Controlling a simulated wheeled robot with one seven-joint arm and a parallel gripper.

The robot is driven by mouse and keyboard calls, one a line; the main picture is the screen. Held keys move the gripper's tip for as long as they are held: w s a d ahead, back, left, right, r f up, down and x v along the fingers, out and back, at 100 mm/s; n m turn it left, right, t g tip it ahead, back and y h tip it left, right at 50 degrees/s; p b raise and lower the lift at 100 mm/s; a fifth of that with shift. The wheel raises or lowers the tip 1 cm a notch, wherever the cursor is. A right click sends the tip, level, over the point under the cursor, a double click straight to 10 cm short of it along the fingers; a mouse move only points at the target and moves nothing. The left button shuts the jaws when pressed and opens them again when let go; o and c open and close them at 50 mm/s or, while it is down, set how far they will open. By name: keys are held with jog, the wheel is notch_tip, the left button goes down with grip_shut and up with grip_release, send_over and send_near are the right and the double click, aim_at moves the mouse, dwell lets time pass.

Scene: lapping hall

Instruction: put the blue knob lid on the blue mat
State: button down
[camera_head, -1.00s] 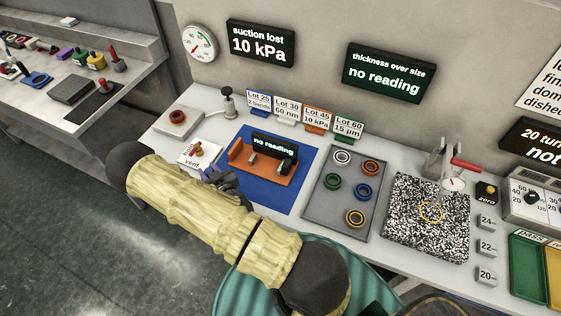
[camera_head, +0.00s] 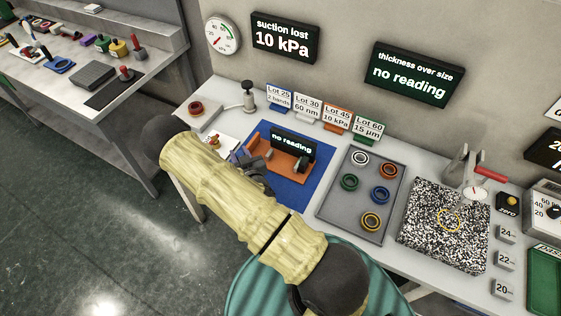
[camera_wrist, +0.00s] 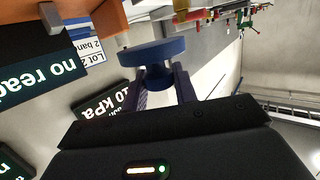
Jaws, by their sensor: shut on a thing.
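My gripper (camera_wrist: 160,78) is shut on the blue knob lid (camera_wrist: 150,52) in the wrist view. The lid is a round blue disc, held by its knob between the two fingers. In the head view my gripper (camera_head: 256,172) is by the left side of the blue mat (camera_head: 288,193), and my arm hides part of that area. I cannot make out the lid there. The mat lies on the bench, with an orange fixture on it.
The orange fixture (camera_head: 283,166) with a "no reading" display (camera_head: 293,143) takes up much of the mat; the mat's front strip is bare. A grey tray (camera_head: 335,215) with several coloured rings is to the right. Lot signs (camera_head: 307,108) stand behind. A vent-marked block (camera_head: 222,146) is left.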

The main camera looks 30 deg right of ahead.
jog(key=w+r+m+g+h+b, duration=0.1)
jog(key=m+h+b, duration=0.1)
jog(key=h+b, duration=0.1)
jog(key=w+r+m+g+h+b, duration=0.1)
jog(key=m+h+b, duration=0.1)
jog(key=h+b, duration=0.1)
jog(key=w+m+g+h+b, duration=0.1)
jog(key=m+h+b, duration=0.2)
jog(key=shift+a+r+g, duration=0.2)
jog(key=shift+r+g, duration=0.1)
jog(key=shift+r, duration=0.1)
jog(key=shift+s+a+m+g+h+b, duration=0.3)
jog(key=shift+a+m+h+b, duration=0.1)
jog(key=shift+m+h, duration=0.1)
jog(key=shift+f, duration=2.9)
jog(key=shift+f, duration=0.1)
jog(key=shift+f+p, duration=0.3)
jog(key=shift+f, duration=1.7)
